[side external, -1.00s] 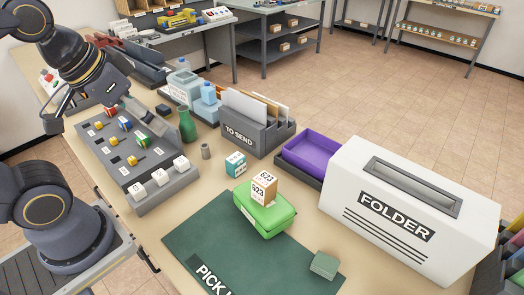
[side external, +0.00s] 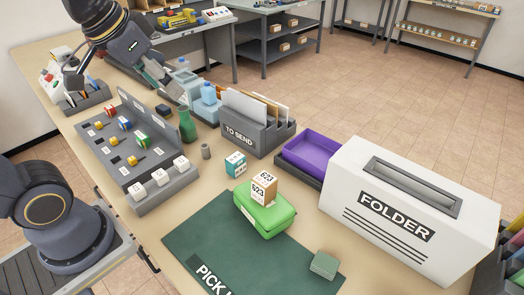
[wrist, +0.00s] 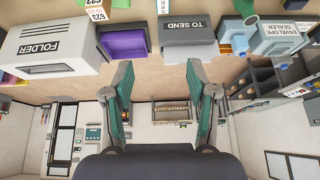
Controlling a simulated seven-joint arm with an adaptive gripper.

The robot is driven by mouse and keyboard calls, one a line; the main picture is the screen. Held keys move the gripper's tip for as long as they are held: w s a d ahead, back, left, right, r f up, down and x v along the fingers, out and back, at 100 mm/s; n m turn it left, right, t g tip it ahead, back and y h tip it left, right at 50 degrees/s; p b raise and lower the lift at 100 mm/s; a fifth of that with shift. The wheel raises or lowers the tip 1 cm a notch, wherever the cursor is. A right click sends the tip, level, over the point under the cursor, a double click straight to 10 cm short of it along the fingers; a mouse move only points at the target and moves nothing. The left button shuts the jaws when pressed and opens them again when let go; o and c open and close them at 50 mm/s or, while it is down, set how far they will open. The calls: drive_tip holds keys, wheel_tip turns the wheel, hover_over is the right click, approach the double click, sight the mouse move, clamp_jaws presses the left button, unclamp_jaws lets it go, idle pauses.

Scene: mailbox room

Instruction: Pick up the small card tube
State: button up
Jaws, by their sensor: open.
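A small grey-brown cylinder (side external: 206,151), which looks like the card tube, stands upright on the wooden table, right of the grey switch panel and in front of the green bottle. I cannot make it out in the wrist view. My gripper (side external: 172,88) is raised at the back of the table, beyond the cylinder and well apart from it. In the wrist view my gripper (wrist: 160,64) has its two fingers spread, with nothing between them.
The green bottle (side external: 187,125) and the TO SEND rack (side external: 240,138) stand close to the cylinder. The switch panel (side external: 120,165) is left, a teal-and-white box (side external: 236,164) in front. The purple tray (side external: 314,150) and FOLDER box (side external: 405,205) are right.

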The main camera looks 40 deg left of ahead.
drive_tip(key=w+a+g, duration=0.1)
drive_tip(key=w+a, duration=0.2)
drive_tip(key=w, duration=0.4)
drive_tip(key=n+g, duration=0.3)
drive_tip(key=g, duration=0.2)
hover_over(205, 145)
wheel_tip(205, 145, down, 17)
wheel_tip(205, 145, down, 10)
drive_tip(key=shift+w+d+r, duration=0.1)
drive_tip(key=shift+r, duration=0.05)
drive_tip(key=shift+f, duration=3.05)
drive_tip(key=shift+c, duration=0.4)
drive_tip(key=shift+s, duration=0.2)
drive_tip(key=c, duration=0.8)
